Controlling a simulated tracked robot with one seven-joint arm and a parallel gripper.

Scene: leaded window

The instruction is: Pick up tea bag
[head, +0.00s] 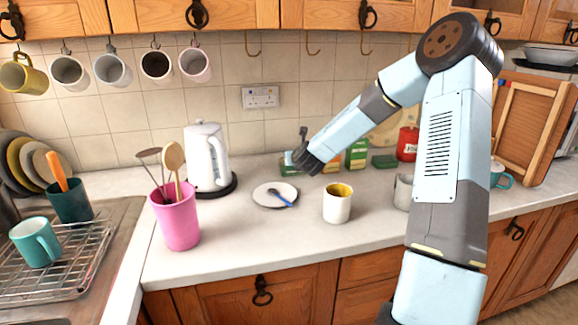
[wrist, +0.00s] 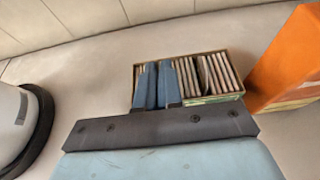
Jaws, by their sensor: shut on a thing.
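An open box (wrist: 216,98) stands on the worktop in the wrist view, with a row of upright tea bags (wrist: 222,72) packed in it. In the head view the box shows only in part, behind my gripper (head: 298,155). In the wrist view my gripper (wrist: 158,78) reaches into the left part of the box, its two blue-grey fingers close together. It is shut on a tea bag, which the fingers mostly hide. I cannot tell whether that bag is clear of the box.
An orange carton (wrist: 290,60) stands close right of the box. A white kettle (head: 204,155) is to the left. A plate with a blue spoon (head: 275,194), a cup (head: 338,203) and a pink utensil pot (head: 177,218) stand nearer. The front worktop is mostly clear.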

